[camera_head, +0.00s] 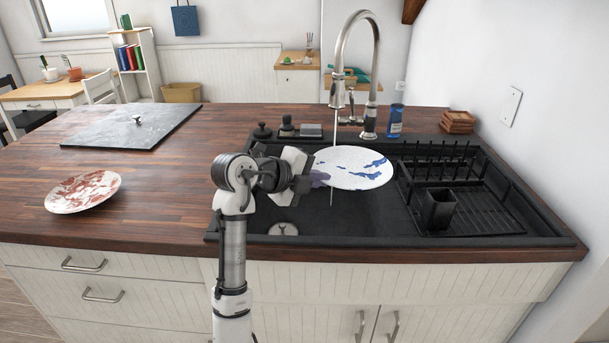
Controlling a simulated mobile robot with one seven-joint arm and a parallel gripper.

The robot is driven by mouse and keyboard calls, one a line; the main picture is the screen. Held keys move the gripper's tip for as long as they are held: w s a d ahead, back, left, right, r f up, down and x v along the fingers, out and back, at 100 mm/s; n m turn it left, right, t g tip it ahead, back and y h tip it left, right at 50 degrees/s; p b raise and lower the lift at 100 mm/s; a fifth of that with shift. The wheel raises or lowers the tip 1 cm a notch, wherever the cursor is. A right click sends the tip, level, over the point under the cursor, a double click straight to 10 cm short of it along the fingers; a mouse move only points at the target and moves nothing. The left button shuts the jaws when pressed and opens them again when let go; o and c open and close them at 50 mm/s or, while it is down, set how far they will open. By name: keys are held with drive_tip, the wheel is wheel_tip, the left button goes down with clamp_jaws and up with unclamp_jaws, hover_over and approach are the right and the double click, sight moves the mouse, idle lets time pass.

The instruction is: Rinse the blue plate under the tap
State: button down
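The plate (352,170) is white with blue patches and a purplish patch at its left edge. It is held nearly level above the black sink (345,222), below the curved metal tap (357,62). A thin stream of water (333,122) falls from the tap towards the plate, and a thin stream shows below it. My gripper (306,178) is at the plate's left edge and appears shut on it. The fingertips are partly hidden by the gripper's dark body.
A black dish rack (478,203) stands right of the sink. A plate with red-brown marks (83,191) lies on the left counter. A blue bottle (395,121) and wooden coasters (458,122) stand behind the sink. A dark panel (135,127) lies at back left. The counter between is clear.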

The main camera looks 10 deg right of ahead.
sight(325, 162)
drive_tip(key=shift+s+d+f, duration=0.2)
drive_tip(key=shift+s+d, duration=0.05)
drive_tip(key=shift+d, duration=0.4)
drive_tip(key=shift+w+d, duration=0.1)
drive_tip(key=shift+w, duration=0.05)
drive_tip(key=shift+w+d+f+p, duration=0.25)
drive_tip(key=shift+w+d+p, duration=0.15)
drive_tip(key=shift+w, duration=0.95)
drive_tip(key=shift+w+d+f+p, duration=0.35)
drive_tip(key=shift+w+d, duration=0.1)
drive_tip(key=shift+w, duration=0.9)
drive_tip(key=shift+w+d+f+p, duration=0.2)
drive_tip(key=shift+w+d+p, duration=0.2)
drive_tip(key=shift+w, duration=0.95)
drive_tip(key=shift+w+d+f, duration=0.15)
drive_tip(key=shift+w+f, duration=0.05)
drive_tip(key=shift+w, duration=0.2)
drive_tip(key=shift+w+d+f, duration=0.15)
drive_tip(key=shift+w, duration=0.25)
drive_tip(key=shift+w+d+f+b, duration=0.1)
drive_tip(key=shift+w+d+b, duration=0.15)
drive_tip(key=shift+w, duration=0.3)
drive_tip(key=shift+w+d+f+b, duration=0.1)
drive_tip(key=shift+w+b, duration=0.2)
drive_tip(key=shift+w, duration=0.25)
drive_tip(key=shift+w+d+f+b, duration=0.1)
drive_tip(key=shift+w+d+b, duration=0.15)
drive_tip(key=shift+w, duration=0.3)
drive_tip(key=shift+d, duration=0.1)
